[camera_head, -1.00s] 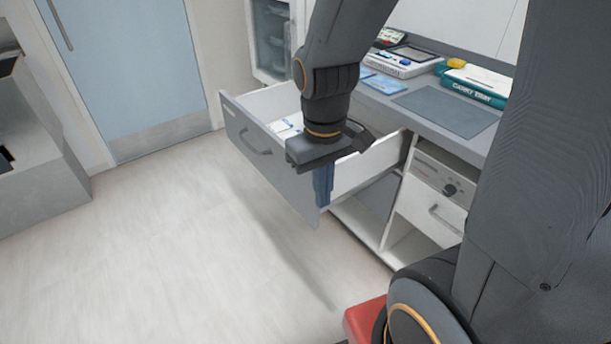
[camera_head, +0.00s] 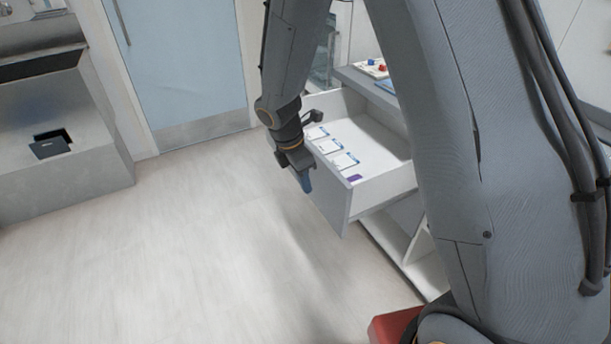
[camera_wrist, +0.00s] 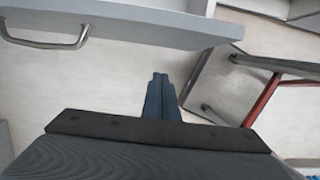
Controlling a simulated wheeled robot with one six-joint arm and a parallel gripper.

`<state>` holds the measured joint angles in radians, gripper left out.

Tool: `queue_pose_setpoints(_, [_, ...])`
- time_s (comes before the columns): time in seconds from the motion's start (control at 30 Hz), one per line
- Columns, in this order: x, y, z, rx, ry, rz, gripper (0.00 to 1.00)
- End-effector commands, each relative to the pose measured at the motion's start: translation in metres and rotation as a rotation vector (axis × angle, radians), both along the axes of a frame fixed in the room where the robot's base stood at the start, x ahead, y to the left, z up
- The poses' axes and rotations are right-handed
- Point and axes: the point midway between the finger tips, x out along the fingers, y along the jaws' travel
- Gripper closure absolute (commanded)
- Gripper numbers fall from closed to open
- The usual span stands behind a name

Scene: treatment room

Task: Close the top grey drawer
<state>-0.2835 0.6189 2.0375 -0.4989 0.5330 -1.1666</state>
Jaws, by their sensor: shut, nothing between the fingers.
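The top grey drawer (camera_head: 345,212) is pulled well out of the cabinet in the head view. Several white cards or packets and a small purple item lie inside it. My gripper (camera_head: 306,184) points down at the outer side of the drawer front, and its fingers are shut and empty. In the wrist view the shut blue fingers (camera_wrist: 158,88) lie just below the grey drawer front (camera_wrist: 165,30), with a small gap in the picture. The drawer's metal handle (camera_wrist: 45,38) shows at the upper left there. In the head view my arm hides the handle.
The desk top (camera_head: 372,90) lies above the drawer, largely hidden by my arm. A red item (camera_head: 393,326) stands at the bottom of the head view. Open pale floor (camera_head: 190,260) lies in front of the drawer. A blue door (camera_head: 180,60) is at the back.

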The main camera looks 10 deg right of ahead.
Motion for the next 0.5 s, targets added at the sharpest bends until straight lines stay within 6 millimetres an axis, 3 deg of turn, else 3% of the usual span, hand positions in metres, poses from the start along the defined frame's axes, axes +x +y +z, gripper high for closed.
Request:
queue_pose_setpoints(0.3, [0.003,-0.014,-0.057,0.0,0.003,-0.002,1.0])
queue_pose_setpoints(0.5, [0.013,-0.041,-0.052,0.001,-0.001,-0.004,1.0])
